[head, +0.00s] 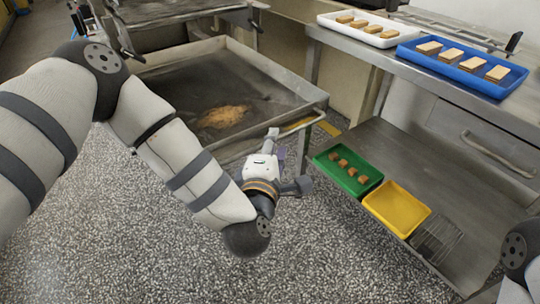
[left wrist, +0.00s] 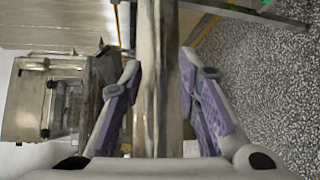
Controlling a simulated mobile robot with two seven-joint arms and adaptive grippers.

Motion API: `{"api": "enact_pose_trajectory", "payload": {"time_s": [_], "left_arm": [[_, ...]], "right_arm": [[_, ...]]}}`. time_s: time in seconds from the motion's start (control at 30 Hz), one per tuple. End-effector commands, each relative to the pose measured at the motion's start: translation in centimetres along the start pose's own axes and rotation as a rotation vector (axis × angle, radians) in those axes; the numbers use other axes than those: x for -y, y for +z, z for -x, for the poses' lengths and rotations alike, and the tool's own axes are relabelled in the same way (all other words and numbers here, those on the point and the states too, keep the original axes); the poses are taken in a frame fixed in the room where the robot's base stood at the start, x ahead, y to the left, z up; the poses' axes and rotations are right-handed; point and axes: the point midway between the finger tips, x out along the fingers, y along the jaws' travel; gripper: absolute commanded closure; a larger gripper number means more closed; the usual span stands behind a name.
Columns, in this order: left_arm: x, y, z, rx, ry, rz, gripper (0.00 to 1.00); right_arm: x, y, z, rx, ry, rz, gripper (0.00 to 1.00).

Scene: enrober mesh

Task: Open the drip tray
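The drip tray (head: 262,92) is a wide, shallow metal tray with a brown residue patch on its floor, low under the machine at upper left. A bar-like handle (head: 304,123) shows along its front edge near the right corner. My left gripper (head: 277,146) is at that front edge, close to the handle. In the left wrist view its purple-padded fingers (left wrist: 161,70) stand apart on either side of a metal bar or edge (left wrist: 155,100). I cannot tell whether either finger touches it. My right gripper is out of view.
A steel table (head: 420,165) at right bears a green tray (head: 338,178) with brown pieces, a yellow tray (head: 398,209) and a wire rack (head: 437,238). A shelf above holds white (head: 372,38) and blue (head: 478,82) trays of biscuits. The speckled floor (head: 310,260) in front is clear.

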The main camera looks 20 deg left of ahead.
Motion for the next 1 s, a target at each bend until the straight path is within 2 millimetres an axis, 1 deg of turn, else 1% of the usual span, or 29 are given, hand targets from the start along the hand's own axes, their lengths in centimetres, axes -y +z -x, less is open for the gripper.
{"api": "enact_pose_trajectory", "payload": {"time_s": [0.03, 0.17, 0.23, 0.3, 0.5, 1.0], "left_arm": [[0.2, 0.1, 1.6, 0.003, -0.006, 0.0, 0.7], [0.1, 0.1, 5.9, 0.005, -0.007, 0.0, 0.7], [0.4, 0.9, 7.0, 0.022, -0.016, 0.002, 0.7], [0.6, 1.0, 7.8, 0.024, -0.023, 0.003, 0.7], [0.1, 0.3, 8.8, 0.008, -0.006, -0.001, 0.7], [0.0, 0.0, 8.9, 0.0, 0.001, 0.0, 0.7]], "right_arm": [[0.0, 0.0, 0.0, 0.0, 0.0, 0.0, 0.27], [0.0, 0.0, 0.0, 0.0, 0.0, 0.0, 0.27], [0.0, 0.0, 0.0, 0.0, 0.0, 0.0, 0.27], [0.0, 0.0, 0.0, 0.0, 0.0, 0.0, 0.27], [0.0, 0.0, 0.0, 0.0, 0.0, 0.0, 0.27], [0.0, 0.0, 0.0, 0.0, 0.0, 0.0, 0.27]]}}
